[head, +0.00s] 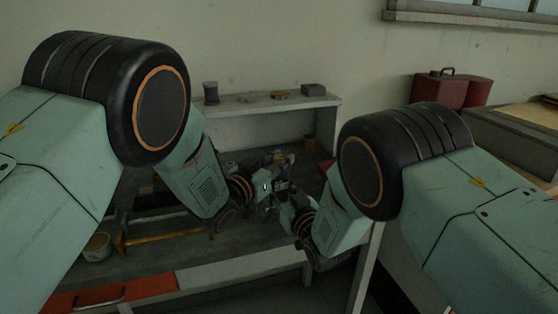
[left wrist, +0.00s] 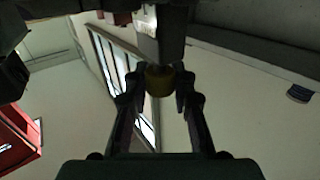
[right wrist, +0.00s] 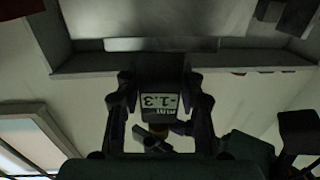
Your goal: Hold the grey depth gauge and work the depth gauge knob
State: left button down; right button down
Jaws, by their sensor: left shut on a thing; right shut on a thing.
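The grey depth gauge shows in the right wrist view (right wrist: 160,68), with a pale display that reads upside down, apparently "-1.3". My right gripper (right wrist: 160,110) is shut on the gauge body, one finger on each side. The yellowish-brown depth gauge knob (left wrist: 158,82) sits at the end of a grey part in the left wrist view. My left gripper (left wrist: 158,88) is shut on this knob, with its fingertips at both sides. In the head view my left gripper (head: 262,188) and right gripper (head: 288,203) are close together above the bench; the gauge is dark and partly hidden between them there.
The dark workbench (head: 190,262) lies below my grippers. A hammer with a yellow handle (head: 160,239) and a tin (head: 97,246) lie on its left part. A raised shelf (head: 235,107) with small items stands behind. A red can (head: 440,91) stands at the right.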

pick_arm(q)
jog(key=c, duration=1.1)
grip_release()
jog(key=v, duration=1.2)
